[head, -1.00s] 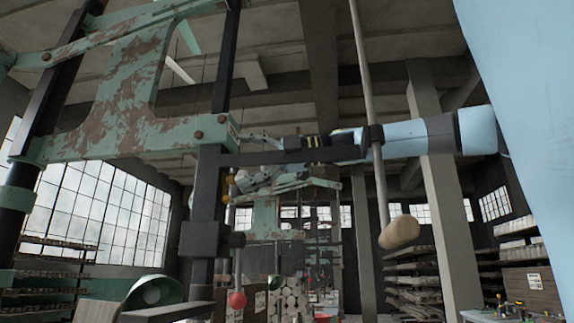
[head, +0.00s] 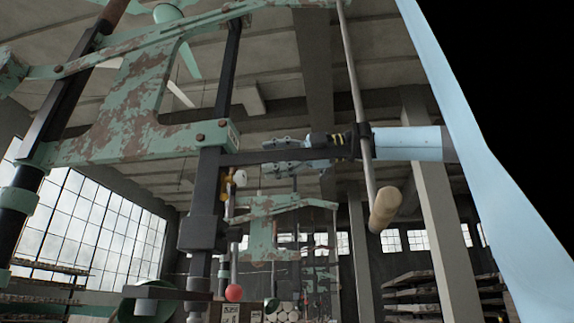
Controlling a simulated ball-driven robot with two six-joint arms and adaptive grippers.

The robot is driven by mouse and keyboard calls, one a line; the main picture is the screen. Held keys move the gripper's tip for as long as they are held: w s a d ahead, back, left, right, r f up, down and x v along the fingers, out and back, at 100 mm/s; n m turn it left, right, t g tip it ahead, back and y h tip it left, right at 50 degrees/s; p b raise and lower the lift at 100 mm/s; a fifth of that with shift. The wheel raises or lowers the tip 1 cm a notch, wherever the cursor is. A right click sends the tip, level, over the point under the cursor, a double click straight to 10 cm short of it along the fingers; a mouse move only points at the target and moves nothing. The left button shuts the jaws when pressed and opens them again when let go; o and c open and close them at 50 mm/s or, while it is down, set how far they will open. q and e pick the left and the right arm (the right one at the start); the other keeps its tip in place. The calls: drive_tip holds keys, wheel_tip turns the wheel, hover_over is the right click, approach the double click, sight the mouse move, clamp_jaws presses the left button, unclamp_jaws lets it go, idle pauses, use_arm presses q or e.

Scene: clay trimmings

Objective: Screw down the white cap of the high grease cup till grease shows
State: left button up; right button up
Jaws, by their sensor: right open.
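The high grease cup shows as a small white cap (head: 240,178) with a yellowish part (head: 227,188) beside it, right of the dark upright of the green machine. It is small in the picture, and I cannot tell whether any grease shows. My right gripper (head: 266,156) comes in from the right on a light blue arm. It is open, above and to the right of the cap, and looks apart from it. The dark crossbar and the hanging rod hide part of the gripper and wrist. My left gripper is not in view.
The chipped green machine frame (head: 130,100) fills the left. A dark crossbar (head: 285,155) and a grey rod (head: 357,80) with a wooden handle (head: 385,208) stand near my right arm. A red ball knob (head: 234,293) is low in the middle. Shelves stand lower right.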

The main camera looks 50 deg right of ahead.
drive_tip(key=b+v, duration=0.2)
drive_tip(key=v, duration=0.1)
drive_tip(key=shift+s+f, duration=0.1)
idle(0.4)
